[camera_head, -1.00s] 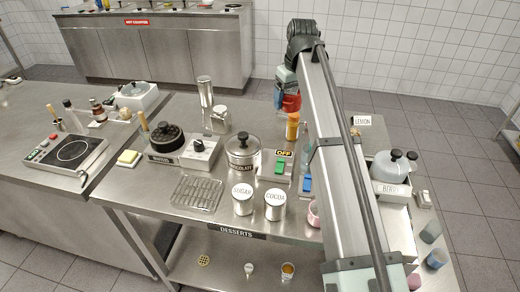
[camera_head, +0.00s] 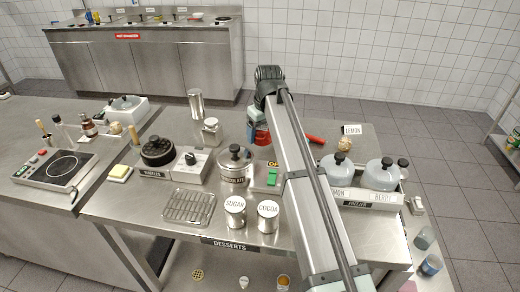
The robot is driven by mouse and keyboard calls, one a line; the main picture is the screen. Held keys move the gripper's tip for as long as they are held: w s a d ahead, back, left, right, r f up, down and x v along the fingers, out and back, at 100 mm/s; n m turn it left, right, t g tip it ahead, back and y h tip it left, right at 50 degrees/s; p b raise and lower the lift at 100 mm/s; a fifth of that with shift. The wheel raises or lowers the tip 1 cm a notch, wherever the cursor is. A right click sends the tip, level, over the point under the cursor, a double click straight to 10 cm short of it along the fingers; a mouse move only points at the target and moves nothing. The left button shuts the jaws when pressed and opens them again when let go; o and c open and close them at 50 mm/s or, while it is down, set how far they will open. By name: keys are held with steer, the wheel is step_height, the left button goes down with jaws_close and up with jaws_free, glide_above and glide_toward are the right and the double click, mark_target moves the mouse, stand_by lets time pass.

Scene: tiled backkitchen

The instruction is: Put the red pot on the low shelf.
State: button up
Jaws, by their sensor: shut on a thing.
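The red pot (camera_head: 262,136) is at the end of my arm, beyond the middle of the dessert table. Part of it is hidden behind my arm, and its red handle (camera_head: 315,139) sticks out to the right. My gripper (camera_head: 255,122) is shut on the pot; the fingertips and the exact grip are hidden. I cannot tell how high the pot is above the tabletop. A low shelf (camera_head: 214,268) runs under the table's front edge, with a few small items on it.
Sugar (camera_head: 235,212) and cocoa (camera_head: 268,216) tins stand near the front edge. A lidded chocolate pot (camera_head: 235,163) stands left of my arm. Lemon and berry jars sit in a metal holder (camera_head: 371,198) to its right. A wire rack (camera_head: 189,206) lies front left.

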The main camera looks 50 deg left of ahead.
mark_target(264, 127)
steer(key=shift+f, duration=3.15)
steer(key=o, duration=1.1)
steer(key=shift+f, duration=0.1)
steer(key=shift+o, duration=0.2)
steer(key=r, duration=0.4)
steer(key=d+r, duration=0.1)
steer(key=r, duration=0.7)
steer(key=shift+d, duration=0.4)
